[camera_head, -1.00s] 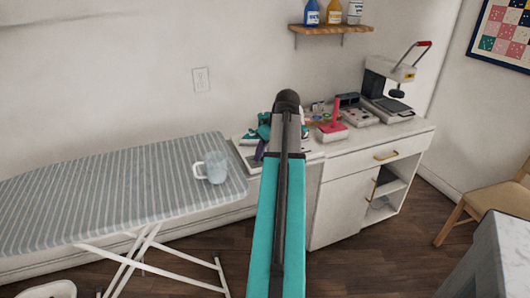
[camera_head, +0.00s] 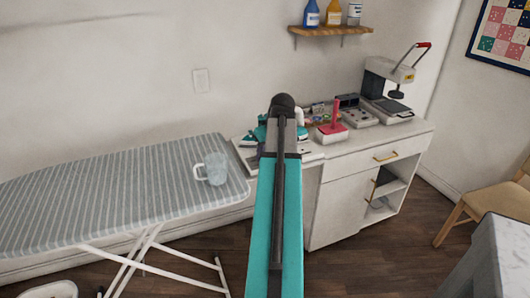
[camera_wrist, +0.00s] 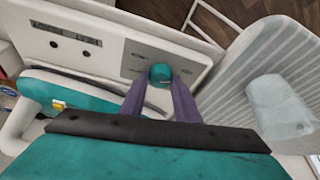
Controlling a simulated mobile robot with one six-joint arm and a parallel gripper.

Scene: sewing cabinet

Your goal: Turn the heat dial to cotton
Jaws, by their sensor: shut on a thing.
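The heat dial (camera_wrist: 160,74) is a small round teal knob on a pale control panel (camera_wrist: 120,50) in the wrist view. My gripper (camera_wrist: 161,80) has its two purple fingers on either side of the dial, shut on it. Its markings are too small to read. A teal and white iron (camera_wrist: 75,96) lies on the left of the wrist view, beside the panel. In the head view, the iron (camera_head: 259,133) shows partly behind my arm on the cabinet top.
A striped ironing board (camera_head: 100,195) with a clear jug (camera_head: 214,169) stands left of the cabinet (camera_head: 340,205). A red-handled tool (camera_head: 333,125) and a press (camera_head: 390,90) stand on the cabinet to the right. A wooden shelf (camera_head: 330,31) hangs above.

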